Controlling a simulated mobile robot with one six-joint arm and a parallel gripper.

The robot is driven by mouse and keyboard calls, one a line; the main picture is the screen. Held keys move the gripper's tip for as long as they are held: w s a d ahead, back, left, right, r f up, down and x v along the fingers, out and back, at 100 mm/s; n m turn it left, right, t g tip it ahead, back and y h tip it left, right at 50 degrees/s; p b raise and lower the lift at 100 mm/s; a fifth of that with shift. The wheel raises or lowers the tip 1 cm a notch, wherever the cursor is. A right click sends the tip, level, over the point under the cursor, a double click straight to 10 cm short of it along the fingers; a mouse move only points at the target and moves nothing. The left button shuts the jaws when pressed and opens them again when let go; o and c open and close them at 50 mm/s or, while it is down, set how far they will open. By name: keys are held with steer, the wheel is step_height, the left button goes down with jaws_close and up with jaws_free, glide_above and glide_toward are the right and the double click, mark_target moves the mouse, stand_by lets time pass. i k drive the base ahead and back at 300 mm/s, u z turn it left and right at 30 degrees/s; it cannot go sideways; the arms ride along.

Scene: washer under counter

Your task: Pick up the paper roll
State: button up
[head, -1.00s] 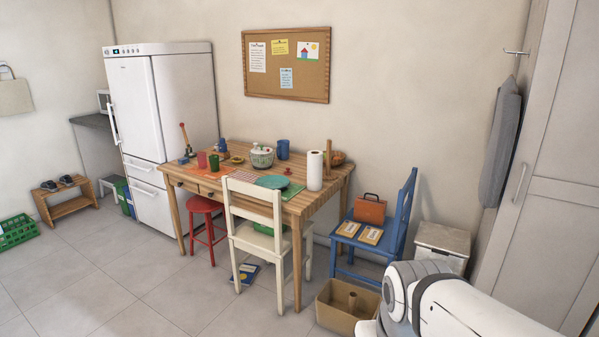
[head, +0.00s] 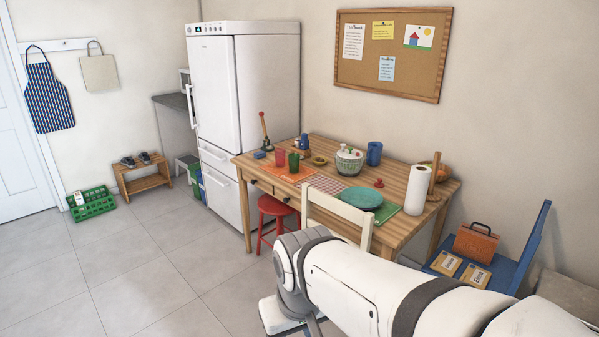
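The white paper roll (head: 416,190) stands upright at the right end of the wooden table (head: 395,232). A wooden post (head: 433,172) rises just behind it, on its right. My arm, white with grey bands, crosses the lower right of the head view, in front of the table and well short of the roll. My gripper itself cannot be made out in this view, so whether it is open or shut does not show.
Near the roll are a teal plate (head: 361,198), a patterned lidded pot (head: 349,161), a blue cup (head: 374,153) and a bowl (head: 441,173). A cream chair (head: 337,210) stands at the table's front, and a blue chair (head: 520,250) at right. The floor at left is mostly clear.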

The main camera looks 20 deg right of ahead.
mark_target(421, 175)
steer(key=z, duration=0.1)
steer(key=i, duration=1.45)
steer(key=z, duration=1)
steer(key=i, duration=0.7)
steer(key=z, duration=0.5)
steer(key=k, duration=0.95)
steer(key=z, duration=0.2)
steer(key=i, duration=0.9)
steer(key=u, duration=0.05)
